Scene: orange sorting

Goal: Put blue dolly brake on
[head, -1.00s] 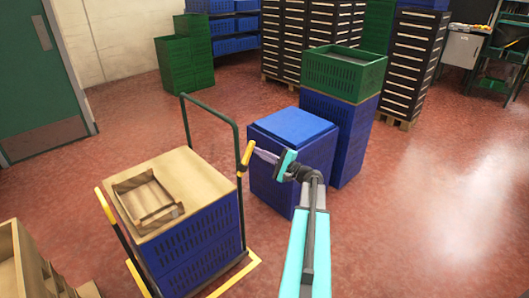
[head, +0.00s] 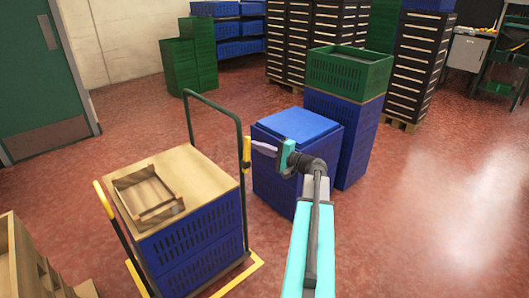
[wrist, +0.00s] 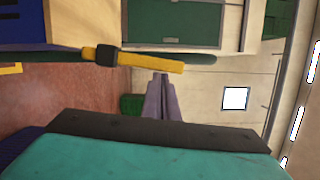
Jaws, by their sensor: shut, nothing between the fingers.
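The dolly with the blue crates (head: 196,240) stands at the left in the head view. It has a yellow base frame (head: 243,279) and a dark green hoop handle (head: 215,106). A yellow lever (head: 246,152) on the handle's right post lies nearly in line with the post. A second yellow lever (head: 104,199) at the left leans outward. My gripper (head: 253,145) is shut and empty, its tips close beside the right lever. In the wrist view the shut fingers (wrist: 161,80) point at the yellow lever (wrist: 150,61) and its dark collar; I cannot tell whether they touch.
A wooden board (head: 205,165) with a small wooden tray (head: 148,194) tops the dolly's crates. A blue crate stack (head: 298,125) and a taller stack with a green crate (head: 350,72) stand just right of my gripper. Red floor is open at the far right.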

